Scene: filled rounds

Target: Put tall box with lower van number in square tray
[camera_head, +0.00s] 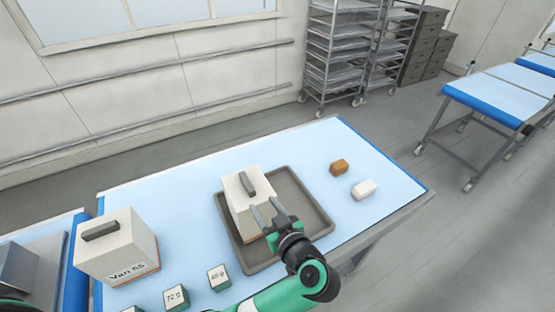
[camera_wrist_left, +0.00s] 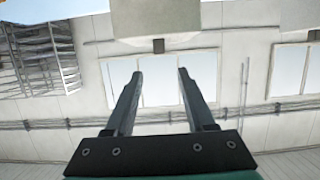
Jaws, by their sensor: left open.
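One tall white box (camera_head: 241,190) with a dark grey handle stands in the square grey tray (camera_head: 322,219); its label cannot be seen. Another tall white box (camera_head: 118,248), marked "Van 65" and with a dark handle, stands on the table at the left, outside the tray. My left gripper (camera_head: 263,206) is open and empty over the tray, in front of the box there and partly covering it. In the left wrist view the fingers (camera_wrist_left: 158,75) are spread with nothing between them, and a pale box (camera_wrist_left: 158,15) with its handle shows beyond them. My right gripper is not in view.
Small green-and-white weight blocks, one marked 72 g (camera_head: 176,298) and another (camera_head: 219,278), stand near the front edge. The table's back left (camera_head: 165,195) is clear.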

